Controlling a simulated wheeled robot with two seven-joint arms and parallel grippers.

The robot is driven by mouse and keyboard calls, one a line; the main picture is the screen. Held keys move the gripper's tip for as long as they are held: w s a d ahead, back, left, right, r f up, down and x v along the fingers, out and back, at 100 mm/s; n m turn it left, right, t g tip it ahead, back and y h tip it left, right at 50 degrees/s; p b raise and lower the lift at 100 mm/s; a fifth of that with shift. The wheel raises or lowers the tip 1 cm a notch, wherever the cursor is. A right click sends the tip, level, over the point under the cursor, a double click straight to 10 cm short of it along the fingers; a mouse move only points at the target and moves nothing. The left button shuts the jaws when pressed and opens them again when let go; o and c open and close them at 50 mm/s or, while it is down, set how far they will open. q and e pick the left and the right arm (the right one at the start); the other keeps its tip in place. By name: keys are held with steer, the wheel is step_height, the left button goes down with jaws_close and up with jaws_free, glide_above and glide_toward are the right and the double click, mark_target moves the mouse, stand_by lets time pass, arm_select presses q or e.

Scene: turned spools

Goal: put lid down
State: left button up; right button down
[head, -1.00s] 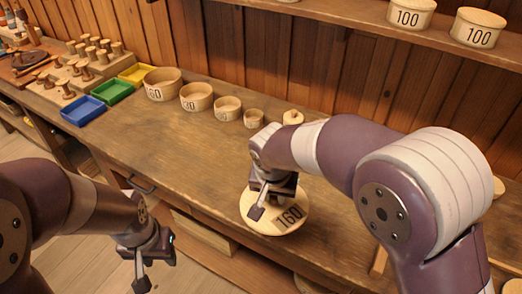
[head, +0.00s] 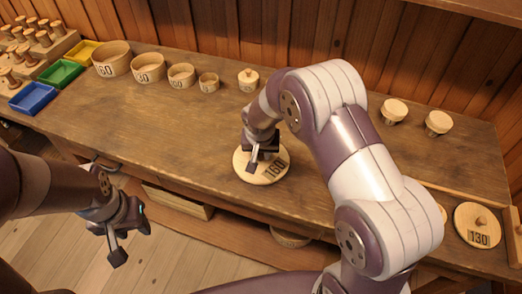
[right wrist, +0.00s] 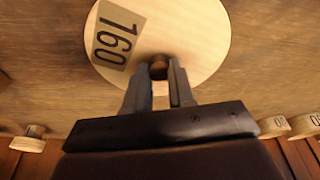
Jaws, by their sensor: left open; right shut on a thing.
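The lid (head: 244,171) is a round pale wooden disc marked 160, over the front part of the bench in the head view. I cannot tell whether the lid touches the bench top. My left gripper (head: 128,238) is open and empty, out in front of the bench over the floor.
Several round boxes, the largest marked 160 (head: 112,60), stand in a row at the back left. Blue (head: 33,98), green (head: 61,74) and yellow trays sit further left. A lid marked 130 (head: 480,226) is at the right. The bench (head: 150,115) is clear around the held lid.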

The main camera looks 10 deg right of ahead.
mark_target(261, 169)
steer(key=c, duration=1)
jaws_free()
steer(key=shift+s, duration=0.1)
steer(key=shift+o, duration=0.2)
steer(key=d+v, duration=0.1)
steer(key=v, duration=1.1)
steer(key=s+d+f+n, duration=0.1)
steer(key=s+d, duration=0.1)
steer(key=s, duration=0.6)
steer(key=s+d+f+n+g+y, duration=0.1)
steer(key=s+d+f+n, duration=0.1)
steer(key=s, duration=0.6)
steer(key=shift+d+n, duration=0.2)
steer(key=shift+n, duration=0.1)
